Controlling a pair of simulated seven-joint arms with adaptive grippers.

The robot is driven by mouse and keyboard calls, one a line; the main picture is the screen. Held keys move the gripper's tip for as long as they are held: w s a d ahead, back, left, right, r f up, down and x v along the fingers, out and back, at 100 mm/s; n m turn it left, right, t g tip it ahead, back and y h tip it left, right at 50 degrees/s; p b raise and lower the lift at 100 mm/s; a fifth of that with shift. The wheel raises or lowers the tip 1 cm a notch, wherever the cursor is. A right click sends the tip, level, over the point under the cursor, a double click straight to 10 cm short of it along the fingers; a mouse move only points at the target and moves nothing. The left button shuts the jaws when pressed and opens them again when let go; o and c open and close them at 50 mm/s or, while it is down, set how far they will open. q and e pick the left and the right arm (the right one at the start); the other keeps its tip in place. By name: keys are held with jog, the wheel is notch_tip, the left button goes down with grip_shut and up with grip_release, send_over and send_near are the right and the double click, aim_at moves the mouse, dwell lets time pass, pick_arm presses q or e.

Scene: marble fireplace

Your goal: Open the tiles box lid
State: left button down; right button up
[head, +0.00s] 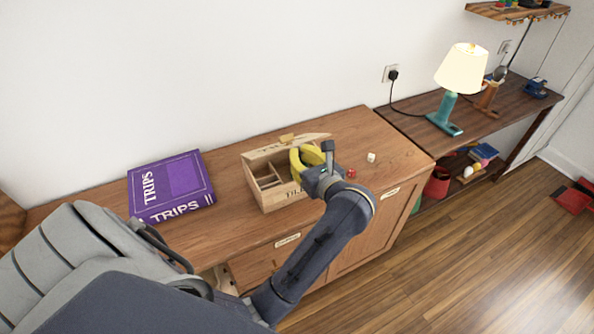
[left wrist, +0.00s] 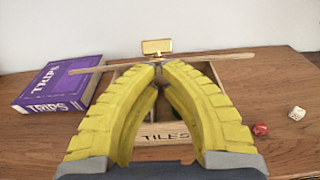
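The wooden tiles box (head: 268,197) sits on the dresser top, and its front reads TILES in the left wrist view (left wrist: 164,137). Its lid (head: 272,151) is raised and tilted, so the inner compartments show. A gold latch (head: 287,138) stands on the lid's edge; it also shows in the left wrist view (left wrist: 157,46). My left gripper (head: 297,170) has yellow fingers over the box's right part. In the left wrist view its fingertips (left wrist: 159,66) come together just below the lid edge. I cannot tell whether they touch the lid. My right gripper is not in view.
A purple TRIPS box (head: 172,184) lies left of the tiles box. A red die (head: 351,173) and a white die (head: 371,157) lie to the right. A teal lamp (head: 445,112) stands on the darker table. The dresser's right end is mostly clear.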

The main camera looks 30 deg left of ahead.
pick_arm(q)
jog(key=shift+h, duration=0.3)
jog(key=w+a+r, duration=0.1)
jog(key=r, duration=0.1)
jog(key=w+a+r, duration=0.1)
jog(key=a+r, duration=0.1)
jog(key=w+a+r, duration=0.1)
jog(key=a+r, duration=0.1)
jog(key=shift+r, duration=0.4)
jog(key=w+a+r, duration=0.3)
jog(key=w+a, duration=0.1)
jog(key=a, duration=0.3)
jog(key=shift+a+g+h, duration=0.2)
jog(key=shift+g+h, duration=0.2)
